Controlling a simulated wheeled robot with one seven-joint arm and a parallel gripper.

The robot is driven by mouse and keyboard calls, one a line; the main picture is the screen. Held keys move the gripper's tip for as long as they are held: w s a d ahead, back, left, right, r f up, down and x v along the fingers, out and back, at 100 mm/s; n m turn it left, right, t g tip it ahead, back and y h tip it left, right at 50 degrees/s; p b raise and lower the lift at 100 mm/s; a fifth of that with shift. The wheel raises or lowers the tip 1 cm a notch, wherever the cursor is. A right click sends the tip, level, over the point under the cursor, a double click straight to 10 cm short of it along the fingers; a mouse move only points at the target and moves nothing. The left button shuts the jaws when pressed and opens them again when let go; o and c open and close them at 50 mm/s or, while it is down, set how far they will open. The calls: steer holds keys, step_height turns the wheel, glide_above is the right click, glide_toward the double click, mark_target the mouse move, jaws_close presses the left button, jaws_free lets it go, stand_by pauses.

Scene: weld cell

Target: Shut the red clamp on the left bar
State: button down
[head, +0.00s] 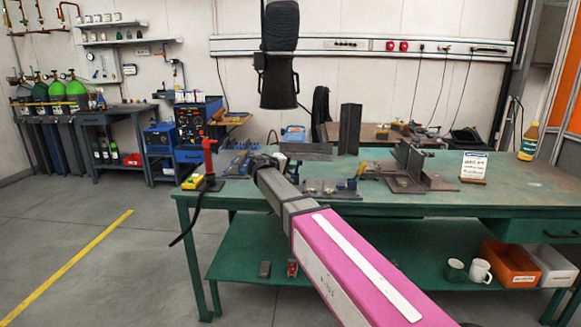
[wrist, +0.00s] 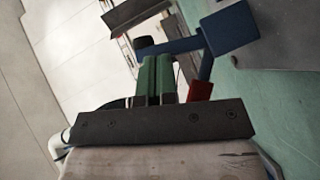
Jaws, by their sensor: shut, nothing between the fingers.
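In the wrist view, a blue clamp frame (wrist: 230,28) with a red-coloured part (wrist: 200,91) and a dark rounded end stands close by, up and right of my fingers. This looks like the red clamp; I cannot tell how far its arm is from shut. My gripper (wrist: 157,62) has green fingers, close together and empty, just left of the red part; contact is unclear. A dark steel bar (wrist: 136,13) lies beyond; I cannot tell if it is the left bar. In the head view my arm hides the clamp area and the fingertips are not clear.
A red upright fixture (head: 209,158) with a cable is at the left corner. A sign (head: 473,166) and a bottle (head: 529,142) stand right.

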mark_target(308, 182)
steer(key=shift+d, duration=0.15)
steer(key=d+m+g+y, duration=0.1)
steer(key=d+m+y, duration=0.1)
steer(key=y, duration=0.1)
steer(key=shift+s+d+r, duration=0.1)
steer(key=d+m+y, duration=0.2)
steer(key=shift+f+g+y, duration=0.3)
steer(key=shift+d+f+m+y, duration=0.4)
steer(key=shift+d+m+y, duration=0.2)
steer(key=shift+y, duration=0.5)
steer(key=shift+d+f+m+y, duration=0.5)
steer(key=shift+f+y, duration=0.05)
steer(key=shift+y, duration=0.55)
steer(key=shift+d+f, duration=0.1)
steer(key=shift+f, duration=0.15)
steer(key=shift+d+f, duration=0.1)
steer(key=shift+f, duration=0.05)
steer(key=shift+s, duration=0.1)
steer(key=d+v, duration=0.1)
steer(key=v, duration=0.9)
steer(key=shift+a, duration=0.2)
